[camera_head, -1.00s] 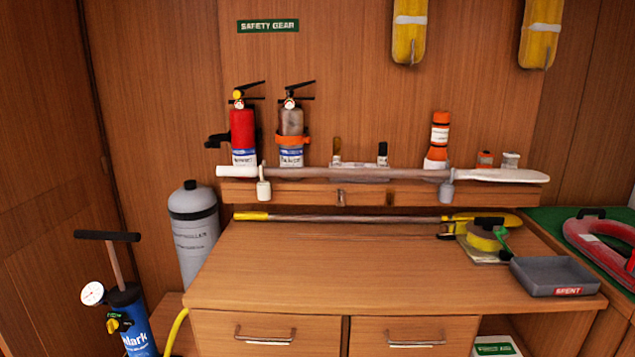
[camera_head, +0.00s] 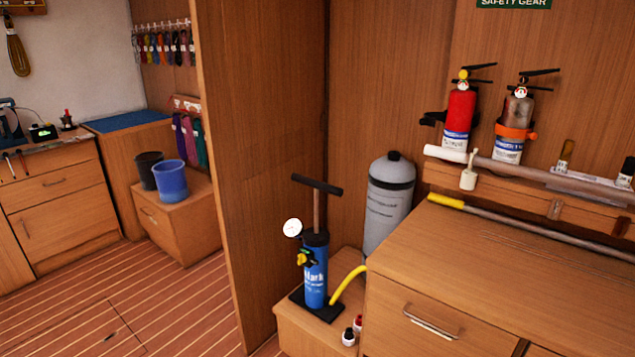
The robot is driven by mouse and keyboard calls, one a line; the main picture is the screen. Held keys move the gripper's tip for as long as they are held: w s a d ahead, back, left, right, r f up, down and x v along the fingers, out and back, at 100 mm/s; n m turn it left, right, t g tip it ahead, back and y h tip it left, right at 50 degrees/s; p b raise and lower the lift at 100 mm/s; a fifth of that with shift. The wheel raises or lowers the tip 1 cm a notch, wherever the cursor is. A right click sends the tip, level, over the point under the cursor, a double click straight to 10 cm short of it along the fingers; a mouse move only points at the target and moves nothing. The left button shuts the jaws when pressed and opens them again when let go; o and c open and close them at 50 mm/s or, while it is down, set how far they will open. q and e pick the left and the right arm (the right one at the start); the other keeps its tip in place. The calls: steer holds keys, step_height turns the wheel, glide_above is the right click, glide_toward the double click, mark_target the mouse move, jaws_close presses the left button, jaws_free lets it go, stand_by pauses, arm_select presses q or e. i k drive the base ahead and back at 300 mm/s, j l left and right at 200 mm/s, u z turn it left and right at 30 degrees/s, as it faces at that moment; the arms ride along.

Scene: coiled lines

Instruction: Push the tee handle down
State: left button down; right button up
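The tee handle (camera_head: 317,185) is a black crossbar on top of a blue hand pump (camera_head: 315,272). It stands raised, with a length of its rod (camera_head: 317,212) showing above the pump body. The pump is upright on a low wooden step (camera_head: 290,318), with a white round gauge (camera_head: 292,228) and a yellow hose (camera_head: 347,284) at its side. Neither of my grippers shows in the head view.
A grey cylinder (camera_head: 388,205) stands just behind the pump. The wooden drawer cabinet (camera_head: 440,310) is close on the right and a wooden partition (camera_head: 262,160) on the left. Small bottles (camera_head: 350,334) sit at the step's front. The striped floor (camera_head: 130,300) is clear at left.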

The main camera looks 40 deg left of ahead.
mark_target(318, 185)
steer(key=i+j, duration=0.25)
steer(key=j, duration=0.2)
steer(key=i+j, duration=0.3)
steer(key=j, duration=0.15)
steer(key=i+j, duration=0.25)
steer(key=j, duration=0.2)
steer(key=u, duration=0.05)
